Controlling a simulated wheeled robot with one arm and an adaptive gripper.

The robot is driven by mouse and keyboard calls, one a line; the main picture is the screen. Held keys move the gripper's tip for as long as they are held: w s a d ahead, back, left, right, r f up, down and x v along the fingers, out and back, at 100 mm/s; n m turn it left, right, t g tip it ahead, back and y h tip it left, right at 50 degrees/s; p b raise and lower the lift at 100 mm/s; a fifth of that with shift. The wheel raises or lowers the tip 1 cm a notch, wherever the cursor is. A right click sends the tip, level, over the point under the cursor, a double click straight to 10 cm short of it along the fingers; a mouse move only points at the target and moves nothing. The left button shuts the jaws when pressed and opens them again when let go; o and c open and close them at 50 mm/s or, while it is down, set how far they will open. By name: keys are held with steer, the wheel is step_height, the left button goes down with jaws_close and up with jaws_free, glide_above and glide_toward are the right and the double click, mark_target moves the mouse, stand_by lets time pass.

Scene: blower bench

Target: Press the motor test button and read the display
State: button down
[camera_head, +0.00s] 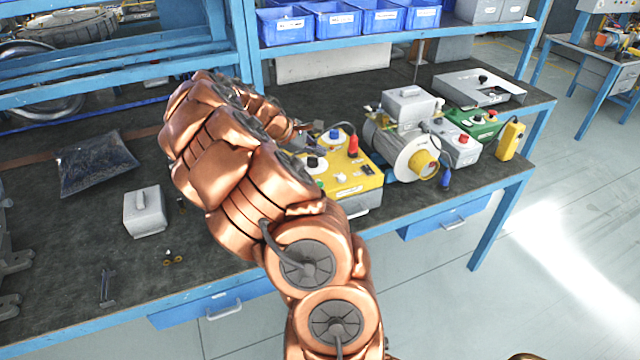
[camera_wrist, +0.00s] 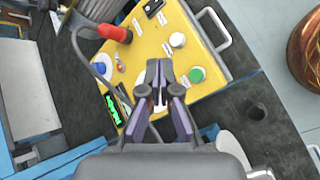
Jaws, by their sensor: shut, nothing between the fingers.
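The yellow control box (camera_head: 362,184) stands on the bench, partly covered by my arm in the head view. In the wrist view, the yellow panel (camera_wrist: 150,45) carries a green button (camera_wrist: 196,75), a white button (camera_wrist: 177,40) and small labels too blurred to read. A dark display (camera_wrist: 112,110) with green characters sits at its lower left; the characters are not legible. My gripper (camera_wrist: 160,70) is shut and empty over the panel, its tips left of the green button in the picture. I cannot tell whether the tips touch the panel.
A blower motor (camera_head: 400,150) and a green box (camera_head: 470,122) stand right of the yellow box. A grey block (camera_head: 145,212) and a dark bag (camera_head: 95,165) lie left. Blue bins (camera_head: 335,20) line the shelf.

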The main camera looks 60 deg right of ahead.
steer(key=shift+f+b, duration=1.85)
steer(key=shift+f, duration=2.4)
steer(key=shift+f, duration=0.1)
steer(key=shift+f, duration=0.35)
steer(key=shift+f+b, duration=0.35)
steer(key=shift+b, duration=0.15)
steer(key=shift+r, duration=0.1)
steer(key=shift+r+p, duration=0.35)
steer(key=shift+r, duration=0.35)
steer(key=shift+r, duration=0.15)
steer(key=shift+r+p, duration=1.1)
steer(key=shift+r, duration=1.25)
